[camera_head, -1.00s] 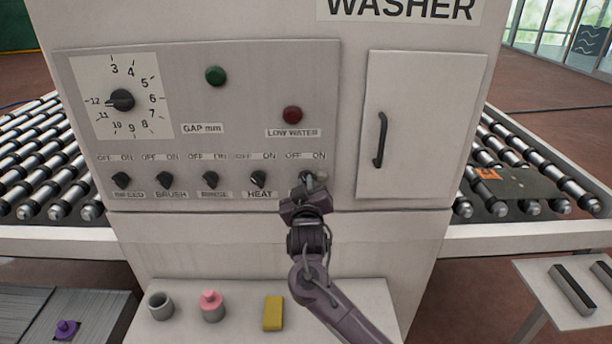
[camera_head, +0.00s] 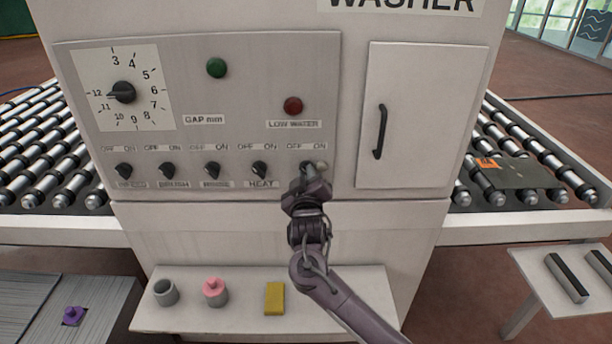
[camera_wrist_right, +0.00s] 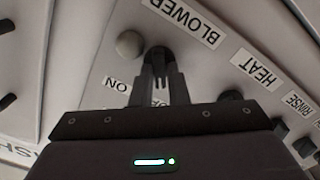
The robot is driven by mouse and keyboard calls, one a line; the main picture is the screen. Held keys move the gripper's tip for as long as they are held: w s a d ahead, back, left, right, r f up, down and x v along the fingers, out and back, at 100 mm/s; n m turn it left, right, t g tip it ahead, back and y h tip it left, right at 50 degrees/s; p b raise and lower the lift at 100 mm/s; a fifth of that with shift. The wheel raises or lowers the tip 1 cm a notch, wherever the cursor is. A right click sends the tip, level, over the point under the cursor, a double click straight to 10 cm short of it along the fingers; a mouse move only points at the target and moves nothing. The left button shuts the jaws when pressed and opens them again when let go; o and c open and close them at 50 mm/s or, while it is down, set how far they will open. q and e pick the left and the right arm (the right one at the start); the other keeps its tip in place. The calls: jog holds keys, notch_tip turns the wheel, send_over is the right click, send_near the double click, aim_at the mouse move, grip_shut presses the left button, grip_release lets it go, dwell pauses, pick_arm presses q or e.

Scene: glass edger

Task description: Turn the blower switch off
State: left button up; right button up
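The blower switch (camera_head: 307,167) is the rightmost small black knob in the row on the washer panel, under OFF and ON labels. My right gripper (camera_wrist_right: 158,72) is at this switch. In the wrist view its two dark fingers reach the black blower knob (camera_wrist_right: 158,53) beside the BLOWER label (camera_wrist_right: 183,22), with a narrow space between them. The fingertips overlap the knob, so I cannot tell whether they clamp it. The knob's pointing direction is partly hidden. My left gripper is out of view.
A pale round knob (camera_wrist_right: 129,44) sits close beside the blower switch. The heat switch (camera_head: 260,169) is the neighbour to its left. A cabinet door with a black handle (camera_head: 381,132) stands to the right. A shelf (camera_head: 240,322) below holds small items.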

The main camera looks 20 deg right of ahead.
jog(key=o, duration=0.3)
jog(key=shift+o, duration=0.2)
jog(key=b+v, duration=0.2)
jog(key=v, duration=0.5)
jog(key=shift+s, duration=0.4)
jog(key=shift+a, duration=0.15)
